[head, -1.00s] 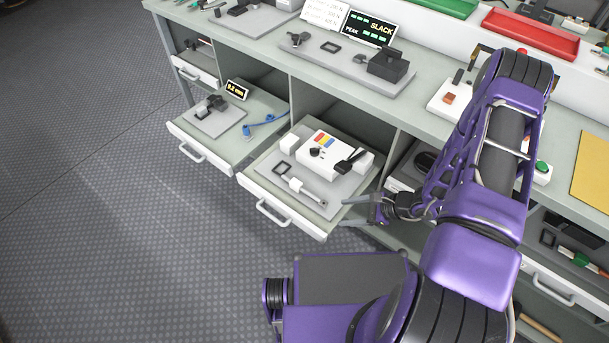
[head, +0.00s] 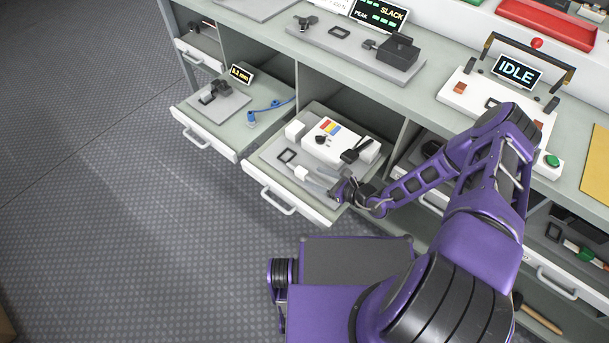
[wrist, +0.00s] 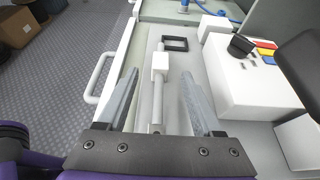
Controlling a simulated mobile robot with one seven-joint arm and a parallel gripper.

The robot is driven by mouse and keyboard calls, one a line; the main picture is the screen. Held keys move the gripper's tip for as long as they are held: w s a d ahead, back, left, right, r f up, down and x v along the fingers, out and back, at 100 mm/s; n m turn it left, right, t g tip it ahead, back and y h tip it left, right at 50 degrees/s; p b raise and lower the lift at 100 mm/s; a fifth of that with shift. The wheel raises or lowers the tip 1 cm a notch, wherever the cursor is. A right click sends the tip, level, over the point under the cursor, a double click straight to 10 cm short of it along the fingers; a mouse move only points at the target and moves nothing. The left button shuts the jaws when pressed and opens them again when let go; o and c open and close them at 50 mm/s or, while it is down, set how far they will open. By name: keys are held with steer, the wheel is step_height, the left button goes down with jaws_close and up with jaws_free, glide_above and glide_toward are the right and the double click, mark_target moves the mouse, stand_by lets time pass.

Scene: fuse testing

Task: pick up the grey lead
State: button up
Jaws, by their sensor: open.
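The thing that best fits the grey lead (wrist: 157,113) is a thin grey rod with a white block (wrist: 160,66) on it. It lies on a grey plate in the open middle drawer, with a black square frame (wrist: 174,44) beyond the block. In the head view its white block (head: 301,173) shows, but my gripper hides much of the rod. My gripper (wrist: 160,76) is open and empty, its two fingers on either side of the lead in the wrist view. It also shows over the drawer's front right in the head view (head: 325,184). Contact cannot be told.
A white box (head: 322,150) with colored stripes and a black lever stands right of the lead. A white drawer handle (head: 277,202) sticks out in front. The left drawer holds a blue lead (head: 262,113). The bench top (head: 300,55) overhangs behind.

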mark_target(306, 173)
steer(key=shift+x, duration=3)
steer(key=shift+f, duration=0.1)
jaws_close()
